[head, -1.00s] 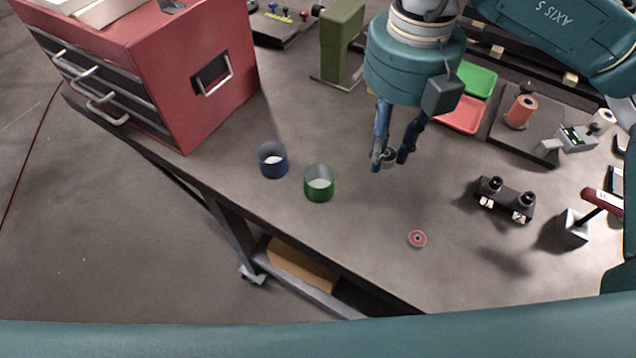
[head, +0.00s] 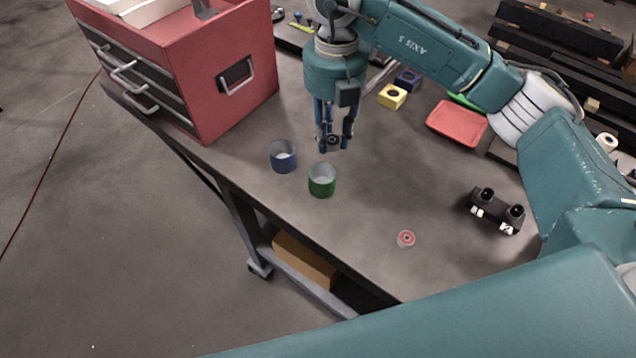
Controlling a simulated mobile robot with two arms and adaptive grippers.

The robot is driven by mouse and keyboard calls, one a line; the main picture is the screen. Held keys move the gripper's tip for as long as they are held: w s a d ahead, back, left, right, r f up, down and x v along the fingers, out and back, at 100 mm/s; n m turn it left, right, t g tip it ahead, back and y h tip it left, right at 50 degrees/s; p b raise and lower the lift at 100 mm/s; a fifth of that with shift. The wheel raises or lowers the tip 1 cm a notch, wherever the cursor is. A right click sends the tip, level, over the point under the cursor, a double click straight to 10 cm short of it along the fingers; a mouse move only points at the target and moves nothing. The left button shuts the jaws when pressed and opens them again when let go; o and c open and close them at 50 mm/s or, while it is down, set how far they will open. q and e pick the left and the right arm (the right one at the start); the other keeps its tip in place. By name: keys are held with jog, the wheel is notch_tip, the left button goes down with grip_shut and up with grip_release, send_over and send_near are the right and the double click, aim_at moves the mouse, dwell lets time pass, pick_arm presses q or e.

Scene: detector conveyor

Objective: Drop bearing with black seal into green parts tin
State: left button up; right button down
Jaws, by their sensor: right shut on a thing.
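My right gripper (head: 333,147) is shut on a small dark ring, the bearing with black seal (head: 333,140). It holds the bearing above the table, just behind the green parts tin in the picture. The green parts tin (head: 322,188) stands upright and open at the top near the table's front edge; its inside looks pale and empty. The fingers partly hide the bearing. My left gripper is not in view.
A blue tin (head: 283,164) stands left of the green one. A bearing with red seal (head: 406,239) lies nearer the front. A red toolbox (head: 200,70) is at left, a red tray (head: 457,124) and a black twin-post fixture (head: 496,211) at right.

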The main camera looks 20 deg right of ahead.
notch_tip(320, 180, down, 3)
jog(key=shift+r+b, duration=0.2)
jog(key=shift+b, duration=0.35)
jog(key=shift+s+f+b, duration=0.15)
jog(key=shift+f+b, duration=0.15)
jog(key=shift+f, duration=0.35)
jog(key=c, duration=1.7)
grip_release()
jog(key=o, duration=0.4)
jog(key=shift+c, duration=0.2)
jog(key=shift+r, duration=0.55)
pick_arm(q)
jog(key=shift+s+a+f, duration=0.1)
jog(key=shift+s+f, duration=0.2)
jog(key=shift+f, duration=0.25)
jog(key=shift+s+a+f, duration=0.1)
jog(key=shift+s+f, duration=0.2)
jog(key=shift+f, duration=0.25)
pick_arm(e)
notch_tip(320, 180, up, 11)
